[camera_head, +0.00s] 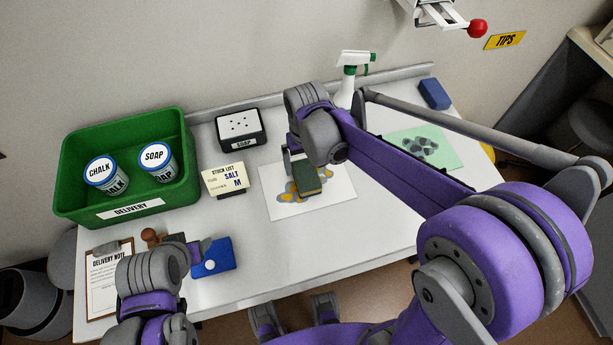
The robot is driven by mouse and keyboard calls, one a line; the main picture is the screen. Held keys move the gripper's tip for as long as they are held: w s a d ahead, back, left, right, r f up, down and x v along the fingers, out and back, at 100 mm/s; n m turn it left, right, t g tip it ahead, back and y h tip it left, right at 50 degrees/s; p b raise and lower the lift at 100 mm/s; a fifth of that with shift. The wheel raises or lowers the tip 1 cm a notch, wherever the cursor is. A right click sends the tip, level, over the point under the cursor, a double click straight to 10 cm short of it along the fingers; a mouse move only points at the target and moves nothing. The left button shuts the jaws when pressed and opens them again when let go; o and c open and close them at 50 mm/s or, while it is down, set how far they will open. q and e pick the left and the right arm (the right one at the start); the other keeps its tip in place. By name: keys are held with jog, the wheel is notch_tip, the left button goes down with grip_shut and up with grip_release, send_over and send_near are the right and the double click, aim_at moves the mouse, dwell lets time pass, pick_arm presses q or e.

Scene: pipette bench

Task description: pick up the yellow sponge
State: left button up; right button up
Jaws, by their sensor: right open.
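The sponge (307,181) is a small block with a dark green top and a thin yellow edge. It lies on a white sheet (335,196) marked with yellow-orange and grey spots, in the middle of the table. My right gripper (294,165) is open at the sponge's far left end, partly hidden by its own wrist. I cannot tell whether it touches the sponge. My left gripper (201,254) is low at the left, beside a blue block (218,258) with a white round spot. Its fingers are too hidden to tell their state.
A green delivery bin (128,205) with two labelled jars stands at the left. A soap dish (240,128), stock-list card (224,179) and spray bottle (350,80) stand towards the back. A green sheet (440,148) with grey blotches lies right. The front middle is clear.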

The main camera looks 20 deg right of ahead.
aim_at(306, 174)
jog(key=f, duration=0.5)
jog(key=shift+s, duration=0.25)
jog(key=shift+r, duration=0.1)
jog(key=c, duration=1.4)
notch_tip(306, 174, up, 10)
jog(key=shift+p, duration=0.35)
jog(key=o, duration=0.9)
jog(key=c, duration=0.8)
jog(key=shift+o, duration=0.2)
